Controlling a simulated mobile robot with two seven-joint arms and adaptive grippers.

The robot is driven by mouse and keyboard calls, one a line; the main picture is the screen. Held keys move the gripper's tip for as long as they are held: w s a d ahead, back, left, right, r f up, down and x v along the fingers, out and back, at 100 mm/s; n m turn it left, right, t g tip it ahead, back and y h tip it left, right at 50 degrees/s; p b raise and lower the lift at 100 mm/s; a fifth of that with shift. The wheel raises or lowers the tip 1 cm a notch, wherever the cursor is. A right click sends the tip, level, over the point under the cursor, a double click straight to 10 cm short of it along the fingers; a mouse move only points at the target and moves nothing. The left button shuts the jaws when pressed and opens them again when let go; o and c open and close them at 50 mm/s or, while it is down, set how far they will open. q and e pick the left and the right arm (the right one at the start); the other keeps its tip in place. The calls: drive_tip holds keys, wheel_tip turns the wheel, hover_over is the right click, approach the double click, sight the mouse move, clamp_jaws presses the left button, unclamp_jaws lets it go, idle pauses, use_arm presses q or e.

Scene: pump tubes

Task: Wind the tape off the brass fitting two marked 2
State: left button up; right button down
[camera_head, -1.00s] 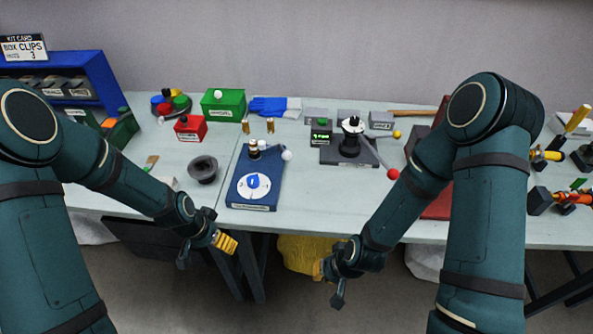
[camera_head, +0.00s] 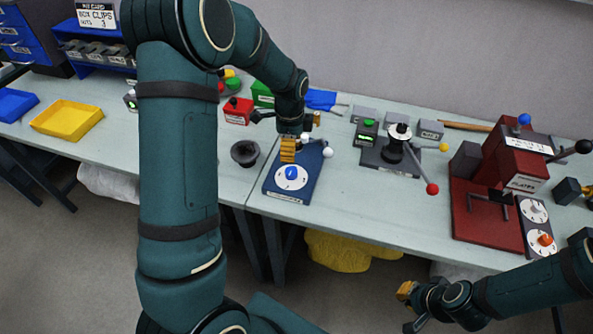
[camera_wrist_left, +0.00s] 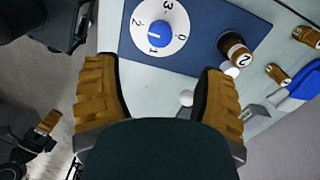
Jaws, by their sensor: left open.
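The fitting marked 2 (camera_wrist_left: 237,52) is a dark and brass cylinder with a white number label; it stands on the blue base (camera_wrist_left: 190,55) in the left wrist view. In the head view my left arm and gripper hide it. My left gripper (camera_head: 300,134) is open above the back of the blue base (camera_head: 283,194). In the left wrist view the left gripper (camera_wrist_left: 163,78) has its fingers wide apart with nothing between them, and the fitting lies beyond the right fingertip. My right gripper (camera_head: 408,307) is low in front of the table, apart from everything.
A numbered dial with a blue knob (camera_head: 291,173) is on the base, with a white ball (camera_head: 327,152) beside it. Brass pieces (camera_wrist_left: 306,36) stand behind. A grey cup (camera_head: 245,152) is to the left; a red-handled lever device (camera_head: 395,150) is to the right.

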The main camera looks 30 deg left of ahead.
sight(292, 171)
use_arm(q)
wheel_tip(292, 171, down, 11)
drive_tip(key=shift+f, duration=0.1)
idle(0.3)
clamp_jaws()
